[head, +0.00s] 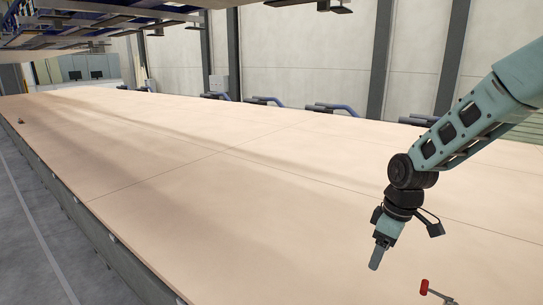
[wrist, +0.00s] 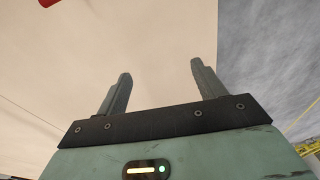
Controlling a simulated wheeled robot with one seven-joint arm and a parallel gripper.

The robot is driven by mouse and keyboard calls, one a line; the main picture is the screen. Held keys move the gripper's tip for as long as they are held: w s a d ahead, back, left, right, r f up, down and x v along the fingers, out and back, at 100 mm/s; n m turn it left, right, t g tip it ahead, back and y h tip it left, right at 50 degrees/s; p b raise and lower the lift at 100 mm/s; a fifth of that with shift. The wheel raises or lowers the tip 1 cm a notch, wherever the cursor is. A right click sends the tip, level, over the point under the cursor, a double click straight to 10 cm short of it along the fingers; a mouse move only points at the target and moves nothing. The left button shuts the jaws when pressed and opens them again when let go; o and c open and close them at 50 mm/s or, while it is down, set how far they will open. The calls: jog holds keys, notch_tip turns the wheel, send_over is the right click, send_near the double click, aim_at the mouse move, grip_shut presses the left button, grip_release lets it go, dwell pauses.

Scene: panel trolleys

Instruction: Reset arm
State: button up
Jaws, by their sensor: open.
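My gripper (head: 377,258) hangs from my teal arm at the right of the head view, pointing down over the pale wooden panel surface (head: 200,150). In the wrist view my gripper (wrist: 160,85) has its two grey fingers spread wide apart with nothing between them. The panel surface (wrist: 150,40) shows beyond the fingers, with grey floor to the right of its edge.
A red-ended tool or part (head: 424,286) lies on the panel at the lower right, just right of my gripper; a red bit (wrist: 47,3) shows at the wrist view's top left. Blue-grey clamps (head: 335,109) line the far edge. An overhead frame (head: 90,20) hangs upper left. Most of the panel is clear.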

jog(key=s+a+r, duration=0.5)
jog(key=s+a, duration=0.3)
jog(key=s, duration=0.1)
jog(key=s+a+r+m, duration=0.1)
jog(key=s+a, duration=0.1)
jog(key=s, duration=0.8)
jog(key=s+a+r+m, duration=0.1)
jog(key=s+a+r, duration=0.1)
jog(key=s, duration=0.8)
jog(key=shift+s+r+h, duration=0.15)
jog(key=shift+h, duration=0.25)
jog(key=shift+a, duration=0.1)
